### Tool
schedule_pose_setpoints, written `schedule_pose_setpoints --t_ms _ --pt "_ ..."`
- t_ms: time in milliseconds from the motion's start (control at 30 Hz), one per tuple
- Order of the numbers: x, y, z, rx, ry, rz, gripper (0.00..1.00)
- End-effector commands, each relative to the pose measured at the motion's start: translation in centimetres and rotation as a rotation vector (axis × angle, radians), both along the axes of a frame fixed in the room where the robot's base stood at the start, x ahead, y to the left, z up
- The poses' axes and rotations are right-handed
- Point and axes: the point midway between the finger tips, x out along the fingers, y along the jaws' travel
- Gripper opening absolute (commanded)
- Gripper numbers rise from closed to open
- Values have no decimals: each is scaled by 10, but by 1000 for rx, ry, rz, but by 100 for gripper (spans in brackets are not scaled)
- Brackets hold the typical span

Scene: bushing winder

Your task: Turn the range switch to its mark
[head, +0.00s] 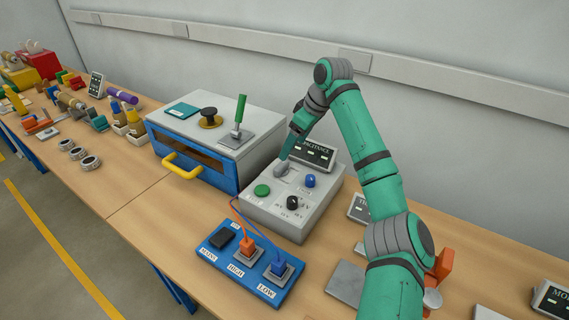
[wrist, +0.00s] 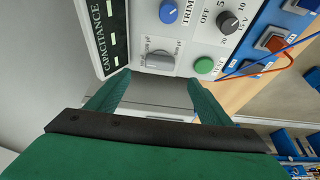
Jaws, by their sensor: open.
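The range switch looks to be the grey knob with pF markings around it, on the sloping panel of the grey meter box; it shows in the wrist view (wrist: 158,59) and in the head view (head: 281,169). Its printed scale is partly readable and I cannot tell which line is its mark. My gripper (wrist: 158,78) is open and empty. Its two green fingers point at the knob, one on either side, apparently short of it. In the head view my gripper (head: 284,157) is just above and behind the knob, its fingers overlapping each other.
The same panel holds a blue TRIM knob (head: 309,181), a black voltage knob (head: 292,202) and a green TEST button (head: 262,190). A CAPACITANCE display (head: 313,153) stands behind. A blue switch board (head: 222,262) with wires lies in front; a grey oven-like box (head: 245,150) stands left.

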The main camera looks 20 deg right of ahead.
Motion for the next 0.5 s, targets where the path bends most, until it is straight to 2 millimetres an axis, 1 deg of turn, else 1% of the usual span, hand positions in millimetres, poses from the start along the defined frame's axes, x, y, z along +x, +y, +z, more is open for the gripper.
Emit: schedule_pose_setpoints --t_ms 167,400,500 --pt "6 6 -22 1 3 1 73" --pt "20 17 -62 2 2 1 73" --pt "24 20 -75 2 0 1 73"
